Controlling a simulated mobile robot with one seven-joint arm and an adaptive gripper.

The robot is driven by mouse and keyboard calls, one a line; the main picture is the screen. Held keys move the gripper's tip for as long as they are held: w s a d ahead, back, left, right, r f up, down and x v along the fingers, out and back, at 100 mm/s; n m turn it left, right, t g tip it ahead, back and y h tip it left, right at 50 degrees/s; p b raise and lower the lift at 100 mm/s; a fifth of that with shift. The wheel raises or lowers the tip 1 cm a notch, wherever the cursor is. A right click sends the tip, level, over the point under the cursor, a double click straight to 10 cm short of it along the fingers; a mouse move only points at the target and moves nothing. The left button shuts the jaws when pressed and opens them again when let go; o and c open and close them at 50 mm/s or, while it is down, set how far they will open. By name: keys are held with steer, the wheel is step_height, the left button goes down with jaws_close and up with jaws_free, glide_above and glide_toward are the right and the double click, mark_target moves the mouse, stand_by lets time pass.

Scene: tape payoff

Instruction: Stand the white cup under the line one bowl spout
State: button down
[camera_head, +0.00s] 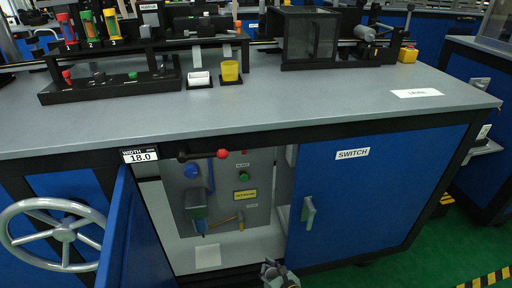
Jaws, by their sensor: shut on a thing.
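What looks like the white cup (200,79) stands on a small black pad on the bench top, left of centre. A yellow cup (230,71) stands on a similar pad to its right. Two pale chutes, one of them a left chute (196,54), hang above the cups; I cannot tell which is the line one bowl spout. My gripper (272,268) shows only partly at the bottom edge, in front of the cabinet and well away from the cups. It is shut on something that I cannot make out.
A blue door (140,240) stands open at the left, beside a grey handwheel (55,235). The open cabinet shows a control panel (230,190) with a red-knobbed lever (222,154). The door marked SWITCH (370,200) is shut.

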steer(key=d+f+b, duration=0.5)
steer(key=shift+w+a+r+b, duration=0.2)
steer(key=shift+a+r+b, duration=0.15)
steer(key=shift+r, duration=0.4)
steer(key=shift+w+a+r+b, duration=0.2)
steer(key=shift+r+b, duration=0.1)
steer(key=shift+r, duration=0.45)
steer(key=shift+w+a+r+b, duration=0.2)
steer(key=shift+a+r+b, duration=0.15)
steer(key=shift+r, duration=0.4)
